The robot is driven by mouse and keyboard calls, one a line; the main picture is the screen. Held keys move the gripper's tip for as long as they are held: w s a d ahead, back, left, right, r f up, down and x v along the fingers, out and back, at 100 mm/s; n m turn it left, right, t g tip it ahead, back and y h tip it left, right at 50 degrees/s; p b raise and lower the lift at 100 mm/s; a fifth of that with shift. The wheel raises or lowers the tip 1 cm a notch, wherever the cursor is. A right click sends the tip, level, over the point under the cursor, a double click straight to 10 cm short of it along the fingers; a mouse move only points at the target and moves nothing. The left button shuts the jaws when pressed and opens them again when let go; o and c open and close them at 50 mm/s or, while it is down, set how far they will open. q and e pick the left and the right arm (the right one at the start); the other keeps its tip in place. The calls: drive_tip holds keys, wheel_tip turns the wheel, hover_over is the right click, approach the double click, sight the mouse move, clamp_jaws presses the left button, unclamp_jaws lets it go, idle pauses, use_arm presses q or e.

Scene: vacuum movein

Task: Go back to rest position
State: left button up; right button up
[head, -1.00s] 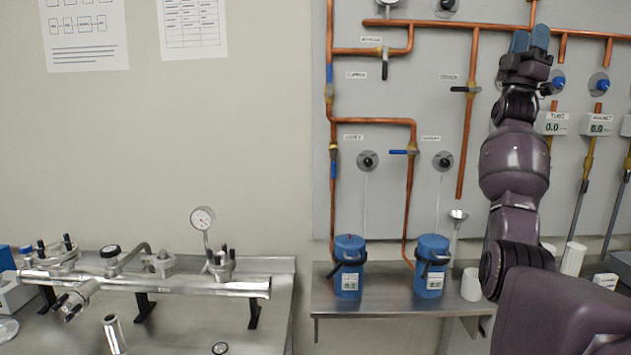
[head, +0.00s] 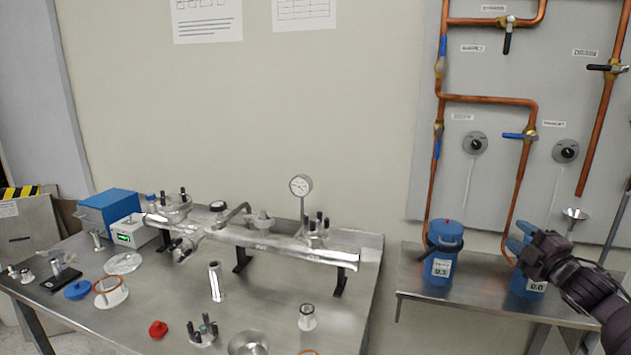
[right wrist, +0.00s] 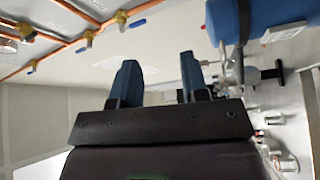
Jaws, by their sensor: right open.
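My right gripper (head: 520,250) is at the right of the head view, in front of a blue canister (head: 527,285) on the small steel shelf. It hides part of that canister; I cannot tell if they touch. In the right wrist view its two blue fingers (right wrist: 157,82) stand apart with nothing between them. Part of a blue canister (right wrist: 262,28) shows at the upper right there. A second blue canister (head: 441,255) stands upright on the shelf, left of the gripper. My left gripper is not in the head view.
A steel table (head: 120,325) at the left holds a metal tube assembly (head: 265,240) with a gauge (head: 301,186), a blue box (head: 110,210) and several loose fittings. Copper pipes (head: 490,98) and valves cover the wall panel above the shelf (head: 405,280). Open air lies between table and shelf.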

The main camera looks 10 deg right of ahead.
drive_tip(key=s+a+f+m+g, duration=0.2)
drive_tip(key=s+a+f+g, duration=0.15)
drive_tip(key=s+f, duration=0.6)
drive_tip(key=s+a+f+m+g, duration=0.1)
drive_tip(key=s+a+f+g, duration=0.3)
drive_tip(key=s+f, duration=0.5)
drive_tip(key=s+a+f+m+g, duration=0.2)
drive_tip(key=s+a+f, duration=0.3)
drive_tip(key=s+f, duration=0.4)
drive_tip(key=a+f+m, duration=0.3)
drive_tip(key=a+m, duration=0.1)
drive_tip(key=a, duration=0.5)
drive_tip(key=a+f+m+t, duration=0.1)
drive_tip(key=a+f+m, duration=0.2)
drive_tip(key=a, duration=0.7)
drive_tip(key=shift+w+f+m, duration=0.3)
drive_tip(key=shift+w+m, duration=0.15)
drive_tip(key=shift+m, duration=0.55)
drive_tip(key=shift+s, duration=0.1)
